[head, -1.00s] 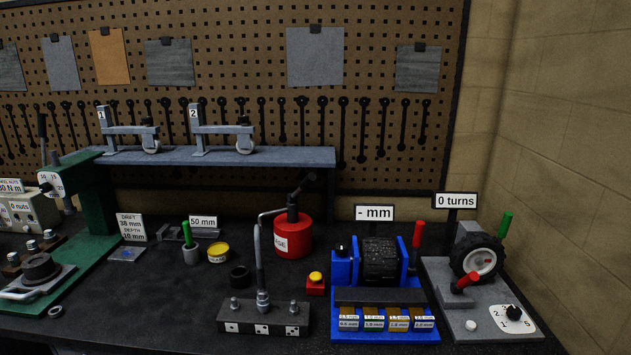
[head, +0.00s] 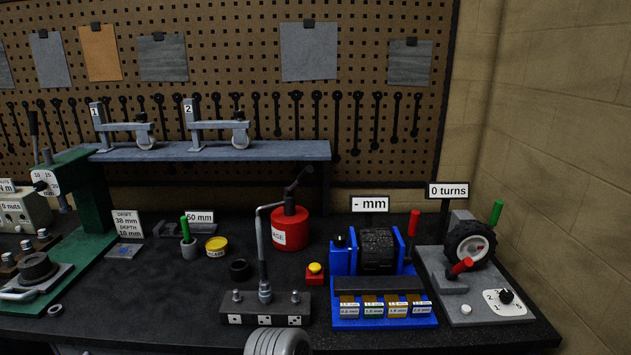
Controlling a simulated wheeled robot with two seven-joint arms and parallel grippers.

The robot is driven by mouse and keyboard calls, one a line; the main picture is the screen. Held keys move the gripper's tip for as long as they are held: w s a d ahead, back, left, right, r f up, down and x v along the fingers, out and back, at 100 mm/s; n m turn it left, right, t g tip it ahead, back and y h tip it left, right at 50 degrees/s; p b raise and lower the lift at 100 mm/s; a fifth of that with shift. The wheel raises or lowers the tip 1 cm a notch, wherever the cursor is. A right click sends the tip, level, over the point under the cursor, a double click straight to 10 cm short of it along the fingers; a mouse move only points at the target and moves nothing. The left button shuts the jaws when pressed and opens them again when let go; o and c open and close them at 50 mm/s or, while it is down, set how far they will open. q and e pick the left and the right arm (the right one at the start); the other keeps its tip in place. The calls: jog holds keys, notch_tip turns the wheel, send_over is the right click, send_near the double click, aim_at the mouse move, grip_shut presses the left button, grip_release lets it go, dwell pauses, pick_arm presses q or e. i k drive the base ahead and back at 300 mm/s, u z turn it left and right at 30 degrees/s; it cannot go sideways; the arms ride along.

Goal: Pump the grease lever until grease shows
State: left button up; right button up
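The red grease canister (head: 289,228) stands on the bench at mid-picture, with a partly hidden white label ending in "ASE". Its dark grease lever (head: 299,182) rises from the top and slants up to the right. A grey hose (head: 260,240) runs from the canister's top, bends over, and goes down to a fitting (head: 265,291) on the middle of a dark block (head: 262,308) with dice-like markings. I see no grease at the fitting. Neither gripper is identifiable in the head view.
A yellow button on a red box (head: 315,274) and a dark ring (head: 239,270) stand close by. A blue fixture (head: 345,262) and a wheel stand (head: 470,245) are to the right. A grey shelf (head: 215,152) hangs behind, its right end near the lever.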

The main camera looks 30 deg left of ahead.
aim_at(300, 180)
jog(key=k, duration=0.5)
jog(key=u, duration=1.05)
jog(key=i, duration=0.5)
